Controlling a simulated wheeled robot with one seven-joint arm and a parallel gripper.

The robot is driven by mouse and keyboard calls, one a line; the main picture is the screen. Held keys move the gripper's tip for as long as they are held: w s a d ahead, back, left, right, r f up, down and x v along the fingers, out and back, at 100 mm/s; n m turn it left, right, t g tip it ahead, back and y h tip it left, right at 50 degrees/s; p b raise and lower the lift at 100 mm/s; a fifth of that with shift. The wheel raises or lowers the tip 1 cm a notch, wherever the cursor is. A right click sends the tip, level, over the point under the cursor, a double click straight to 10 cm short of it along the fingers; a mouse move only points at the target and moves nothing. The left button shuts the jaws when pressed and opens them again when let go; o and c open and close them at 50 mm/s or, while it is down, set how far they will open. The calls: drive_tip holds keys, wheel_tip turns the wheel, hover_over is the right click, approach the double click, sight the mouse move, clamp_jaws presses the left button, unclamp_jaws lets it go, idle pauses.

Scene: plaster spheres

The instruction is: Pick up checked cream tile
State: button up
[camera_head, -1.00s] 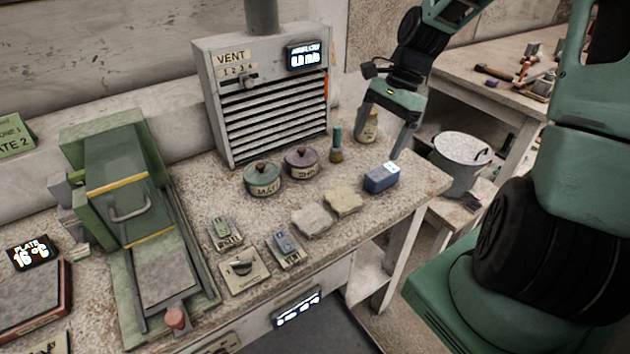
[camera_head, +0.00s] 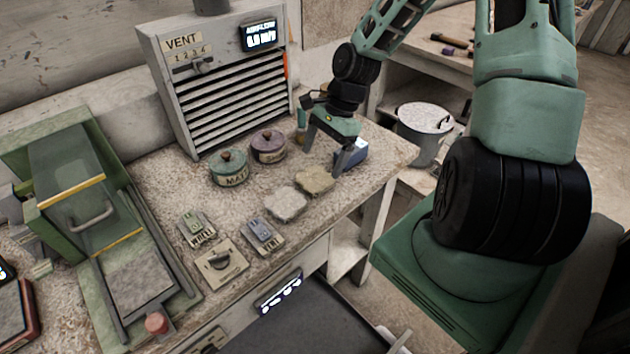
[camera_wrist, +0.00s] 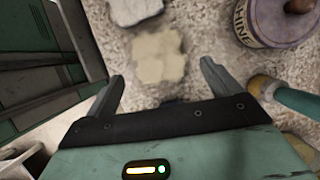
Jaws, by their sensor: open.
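The cream tile (camera_head: 314,180) lies flat on the speckled bench, an uneven-edged tan piece close to a paler grey tile (camera_head: 286,204). In the wrist view the cream tile (camera_wrist: 158,57) is just beyond and between my fingertips, with the grey tile (camera_wrist: 133,10) past it at the top edge. I cannot make out a checked pattern. My gripper (camera_head: 325,160) is open and empty, just behind and above the cream tile in the head view. Both fingers also show in the wrist view (camera_wrist: 162,75), apart and pointing at the bench.
A blue block (camera_head: 352,157) is close to my gripper's right finger. A purple lidded pot (camera_head: 268,147) and a green one (camera_head: 229,169) stand to the left. Switch plates (camera_head: 262,236) lie in front.

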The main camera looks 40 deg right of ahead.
sight(315, 178)
drive_tip(key=x, duration=0.5)
drive_tip(key=shift+s+a+f, duration=0.1)
drive_tip(key=shift+s+f, duration=0.05)
drive_tip(key=c, duration=1.2)
